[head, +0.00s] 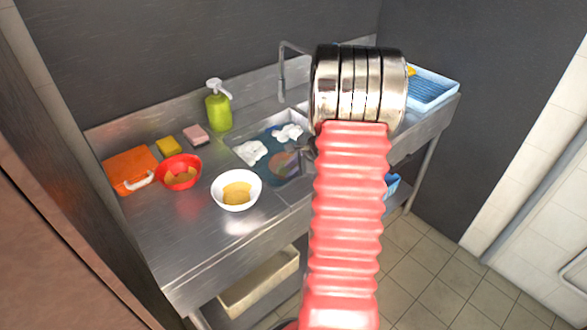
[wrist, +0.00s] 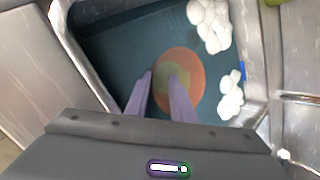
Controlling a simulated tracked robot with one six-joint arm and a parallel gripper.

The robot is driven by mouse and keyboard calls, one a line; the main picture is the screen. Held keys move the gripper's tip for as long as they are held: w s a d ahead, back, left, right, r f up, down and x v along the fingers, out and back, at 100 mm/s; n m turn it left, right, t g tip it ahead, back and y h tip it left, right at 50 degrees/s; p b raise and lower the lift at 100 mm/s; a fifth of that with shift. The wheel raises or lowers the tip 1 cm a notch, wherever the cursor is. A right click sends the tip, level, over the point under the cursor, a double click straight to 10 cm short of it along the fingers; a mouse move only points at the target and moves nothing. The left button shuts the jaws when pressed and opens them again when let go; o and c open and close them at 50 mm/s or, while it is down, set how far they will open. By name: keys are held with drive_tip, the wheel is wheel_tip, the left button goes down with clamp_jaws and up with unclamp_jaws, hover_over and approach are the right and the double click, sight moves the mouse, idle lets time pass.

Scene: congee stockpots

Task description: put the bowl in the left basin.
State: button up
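The left basin (head: 269,142) holds dark blue water; it also fills most of the wrist view (wrist: 110,45). A round orange bowl (wrist: 190,62) with a yellowish-green middle lies in it, looking submerged; it shows faintly in the head view (head: 284,163). My gripper (wrist: 160,74) is over this basin, pointing down. Its two fingers are apart, one near the bowl's left edge, the other across its middle. I cannot tell whether they touch it. In the head view my arm mostly hides the gripper. A red bowl (head: 178,160) and a white bowl (head: 230,178) with yellow food stand on the counter left.
White foam (wrist: 210,22) floats in the basin. The faucet (head: 282,75) rises behind. A blue rack (head: 430,90) is at the right.

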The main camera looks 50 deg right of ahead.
drive_tip(key=v, duration=1.3)
drive_tip(key=shift+w+r, duration=0.2)
drive_tip(key=shift+w, duration=0.05)
idle(0.5)
